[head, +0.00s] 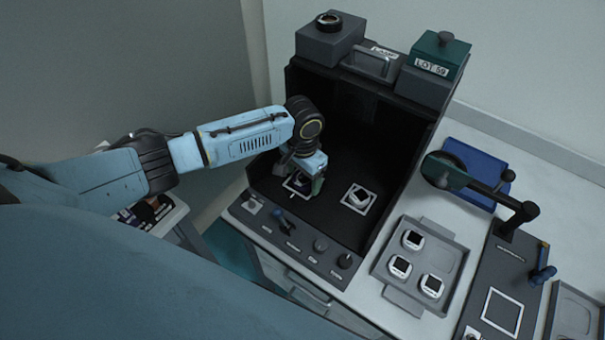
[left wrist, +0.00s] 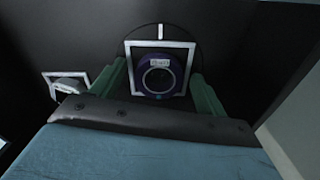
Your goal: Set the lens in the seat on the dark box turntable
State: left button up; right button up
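The dark box (head: 345,135) is open at its front, with two white square outlines on its floor. My left gripper (head: 306,188) reaches down inside it over the left outline. In the left wrist view, its green fingers (left wrist: 160,84) stand spread to either side of the lens (left wrist: 158,77), a dark purple ring with a white label. The lens shows inside the white square outline (left wrist: 163,43) on the round turntable (left wrist: 140,36). Strips of outline show between the lens and the fingers, so the fingers look apart from it. My right gripper is not in view.
A pale block (head: 361,195) sits in the right outline. Knobs and a lever line the box's front panel (head: 285,240). A grey tray (head: 424,255) with three white-rimmed pieces stands to the right, near an arm-like fixture (head: 500,200). The box walls rise close around my left gripper.

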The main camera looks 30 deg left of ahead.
aim_at(303, 179)
pick_arm(q)
jog(key=shift+r, duration=0.15)
notch_tip(303, 179, up, 12)
jog(key=p, duration=0.1)
jog(key=shift+p, duration=0.3)
